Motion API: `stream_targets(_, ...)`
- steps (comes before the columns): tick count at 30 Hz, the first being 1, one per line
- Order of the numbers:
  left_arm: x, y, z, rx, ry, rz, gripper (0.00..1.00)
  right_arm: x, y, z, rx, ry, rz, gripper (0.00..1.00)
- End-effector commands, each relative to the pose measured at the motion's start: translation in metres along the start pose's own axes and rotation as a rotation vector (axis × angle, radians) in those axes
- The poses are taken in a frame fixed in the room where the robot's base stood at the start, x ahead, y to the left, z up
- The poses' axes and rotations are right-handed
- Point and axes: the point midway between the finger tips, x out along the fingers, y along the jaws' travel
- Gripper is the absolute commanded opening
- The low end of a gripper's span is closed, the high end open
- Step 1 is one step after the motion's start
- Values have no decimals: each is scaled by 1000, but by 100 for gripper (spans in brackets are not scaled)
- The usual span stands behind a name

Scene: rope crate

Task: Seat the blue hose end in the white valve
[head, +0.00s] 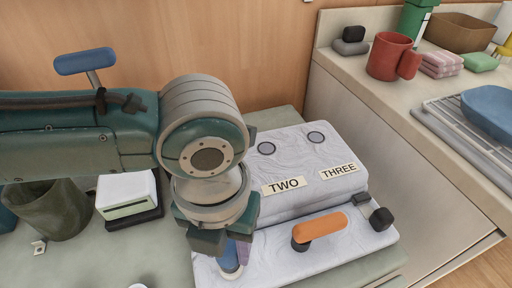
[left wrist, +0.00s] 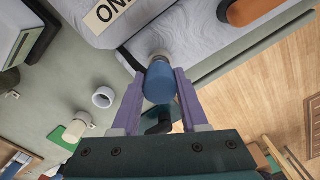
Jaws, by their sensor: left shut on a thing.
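The white marbled block (head: 330,195), which appears to be the valve, has TWO and THREE labels, round dark ports on top and an orange lever on its lower front step. It also shows in the left wrist view (left wrist: 190,30), with part of a ONE label. My left gripper (head: 226,250) points down over the block's left front part. In the left wrist view its purple fingers (left wrist: 160,90) are shut on the blue hose end (left wrist: 158,84), whose pale tip faces the block. I cannot tell whether the tip touches it. The ONE port is hidden behind my arm in the head view.
A dark green bin (head: 52,212) and a white box (head: 126,192) stand at left. A white ring (left wrist: 103,97) lies on the green table. A counter with a red mug (head: 388,56) and a dish rack is at right. My left arm hides much of the back left.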

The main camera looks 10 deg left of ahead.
Motion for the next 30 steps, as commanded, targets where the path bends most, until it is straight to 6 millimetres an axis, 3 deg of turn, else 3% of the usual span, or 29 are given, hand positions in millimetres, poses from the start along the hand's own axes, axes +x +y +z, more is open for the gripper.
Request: stream_targets(30, 7, 0, 0, 0, 0, 0, 0, 5, 0, 2, 0, 0, 0, 50)
